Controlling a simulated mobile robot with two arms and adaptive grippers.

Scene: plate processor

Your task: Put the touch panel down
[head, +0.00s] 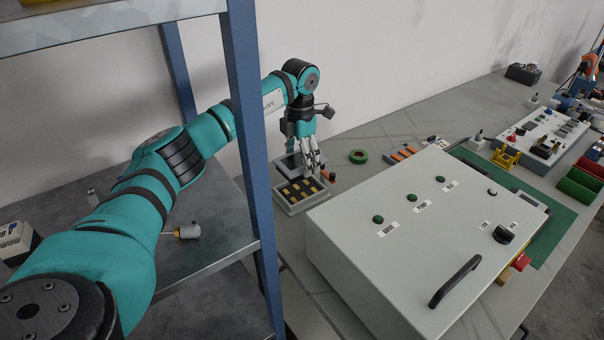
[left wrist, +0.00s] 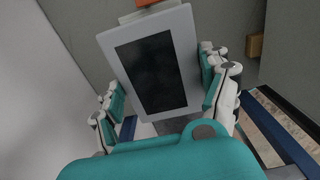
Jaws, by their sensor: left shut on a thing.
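The touch panel has a pale grey frame and a dark screen; it fills the upper middle of the left wrist view (left wrist: 152,72). My left gripper (left wrist: 163,88) is shut on it, with fingers at both its sides. In the head view the left gripper (head: 312,160) points down at the back of the workbench, beside the grey tray. The panel (head: 287,166) shows there as a small dark plate with a light rim, just behind the tray. Whether it touches the bench or tray is not clear. The right gripper is not in view.
The grey tray (head: 294,208) holds several yellow-brown pieces. A big grey control box (head: 350,235) with a black handle stands right in front of it. A blue shelf post (head: 252,140) stands close to my left arm.

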